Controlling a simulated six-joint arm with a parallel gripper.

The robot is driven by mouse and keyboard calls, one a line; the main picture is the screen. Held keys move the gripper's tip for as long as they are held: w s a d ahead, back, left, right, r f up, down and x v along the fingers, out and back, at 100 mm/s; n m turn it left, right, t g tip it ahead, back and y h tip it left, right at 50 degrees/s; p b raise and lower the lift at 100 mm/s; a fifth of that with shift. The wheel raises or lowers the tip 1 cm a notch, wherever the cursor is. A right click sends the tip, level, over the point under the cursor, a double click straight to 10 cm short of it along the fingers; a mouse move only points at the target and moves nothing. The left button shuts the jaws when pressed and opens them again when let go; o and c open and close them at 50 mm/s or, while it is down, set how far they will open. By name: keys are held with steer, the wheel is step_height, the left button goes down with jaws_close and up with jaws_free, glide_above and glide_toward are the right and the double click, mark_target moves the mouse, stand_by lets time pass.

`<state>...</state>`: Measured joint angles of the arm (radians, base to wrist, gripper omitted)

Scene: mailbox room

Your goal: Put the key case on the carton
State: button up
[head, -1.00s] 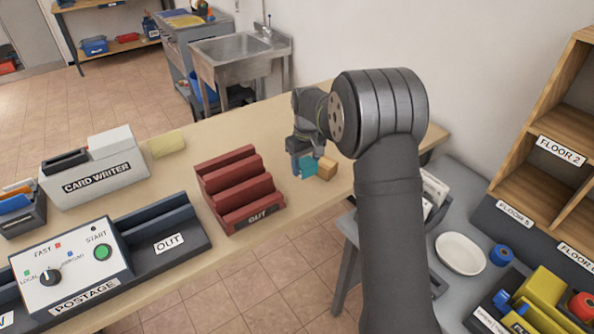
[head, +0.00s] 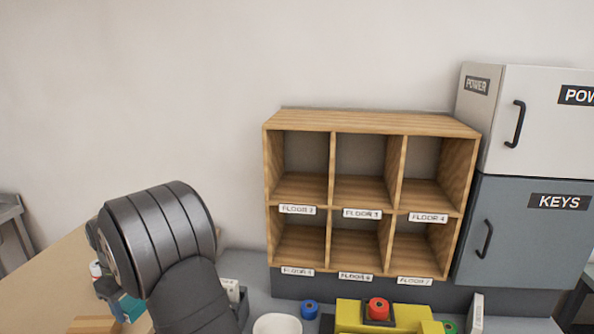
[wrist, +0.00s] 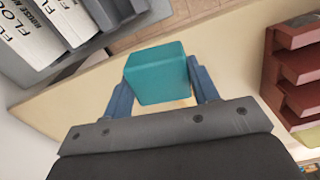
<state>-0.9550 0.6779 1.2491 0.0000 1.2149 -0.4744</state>
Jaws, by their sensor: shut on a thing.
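The key case, a teal box (wrist: 157,74), is between the two fingers of my gripper (wrist: 160,85) in the wrist view, and the gripper is shut on it. In the head view, a bit of the key case (head: 132,308) shows at the lower left beside my gripper (head: 118,298), partly behind my arm. A tan block that looks like the carton (head: 93,325) is cut off by the bottom edge there, close to the key case. A sliver of tan shows below the key case in the wrist view. I cannot tell whether they touch.
A wooden pigeonhole shelf (head: 370,122) with floor labels stands against the wall, beside grey power and keys cabinets (head: 525,235). A white dish (head: 277,324), blue tape roll (head: 310,308) and yellow device (head: 410,318) are in front. A red stepped rack (wrist: 290,70) shows in the wrist view.

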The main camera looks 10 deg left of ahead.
steer(key=w+d+m, duration=0.1)
steer(key=w+d, duration=0.3)
steer(key=w+d+m, duration=0.2)
steer(key=w+d, duration=0.1)
steer(key=d, duration=0.1)
steer(key=w+d+m, duration=0.2)
steer(key=w+d, duration=0.2)
steer(key=shift+w+d+f, duration=0.1)
steer(key=shift+w+f, duration=0.2)
steer(key=w+d+m, duration=0.5)
steer(key=w+d, duration=0.2)
steer(key=d, duration=0.7)
steer(key=w+d+f+m, duration=0.1)
steer(key=d+m, duration=0.4)
steer(key=d, duration=1)
steer(key=w+d+f+m, duration=0.15)
steer(key=d+m, duration=0.35)
steer(key=d, duration=1)
steer(key=m, duration=0.5)
glide_above(250, 300)
steer(key=shift+w+r, duration=0.1)
steer(key=shift+r, duration=0.2)
step_height(250, 300, down, 18)
